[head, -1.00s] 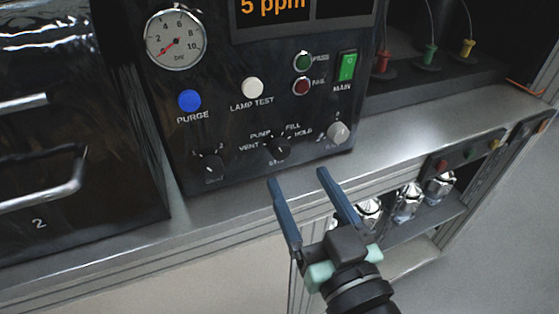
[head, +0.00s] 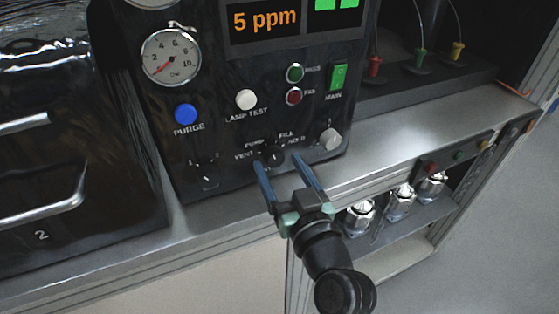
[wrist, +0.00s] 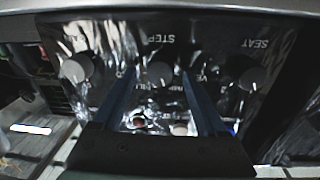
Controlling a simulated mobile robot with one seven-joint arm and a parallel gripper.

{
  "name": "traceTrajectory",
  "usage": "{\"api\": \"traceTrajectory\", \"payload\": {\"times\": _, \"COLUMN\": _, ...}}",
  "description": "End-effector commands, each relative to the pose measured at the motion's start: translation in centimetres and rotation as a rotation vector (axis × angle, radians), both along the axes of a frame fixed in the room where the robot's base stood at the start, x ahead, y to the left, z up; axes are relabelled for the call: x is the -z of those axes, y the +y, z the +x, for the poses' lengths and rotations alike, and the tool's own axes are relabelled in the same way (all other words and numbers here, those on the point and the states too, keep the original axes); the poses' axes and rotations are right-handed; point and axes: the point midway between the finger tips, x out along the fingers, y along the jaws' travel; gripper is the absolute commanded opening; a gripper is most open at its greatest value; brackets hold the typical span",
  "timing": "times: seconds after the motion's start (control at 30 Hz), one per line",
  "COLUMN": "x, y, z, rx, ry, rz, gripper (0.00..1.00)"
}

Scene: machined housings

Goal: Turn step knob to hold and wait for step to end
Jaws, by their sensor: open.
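The step knob (head: 273,157) is a small black dial low on the dark front panel, with VENT, PUMP, FILL and HOLD lettered around it. I cannot make out where its pointer stands. My gripper (head: 279,164) is open, its two blue fingers reaching toward the panel with their tips close to this knob. In the wrist view, the panel shows upside down and the step knob (wrist: 160,75) lies between the open fingers (wrist: 162,82), under inverted STEP lettering. I cannot tell whether the fingers touch it. The display (head: 265,20) reads 5 ppm, with green blocks beside it.
A seat knob (head: 205,172) sits to the left and a pale knob (head: 330,138) to the right. Above are a blue PURGE button (head: 185,114), a white lamp test button (head: 246,99) and a green MAIN switch (head: 337,76). The grey bench ledge (head: 400,150) runs below the panel.

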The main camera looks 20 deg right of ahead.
Motion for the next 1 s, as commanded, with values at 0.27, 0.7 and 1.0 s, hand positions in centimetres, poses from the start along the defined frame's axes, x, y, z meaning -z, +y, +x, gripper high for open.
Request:
{"api": "traceTrajectory", "payload": {"times": 0.27, "x": 0.04, "y": 0.02, "z": 0.75, "rx": -0.001, "ry": 0.001, "rz": -0.001, "gripper": 0.75}}
{"api": "traceTrajectory", "payload": {"times": 0.7, "x": 0.03, "y": 0.02, "z": 0.70, "rx": -0.001, "ry": 0.001, "rz": 0.000, "gripper": 0.17}}
{"api": "traceTrajectory", "payload": {"times": 1.0, "x": 0.02, "y": 0.00, "z": 0.69, "rx": -0.001, "ry": 0.001, "rz": 0.005, "gripper": 0.00}}
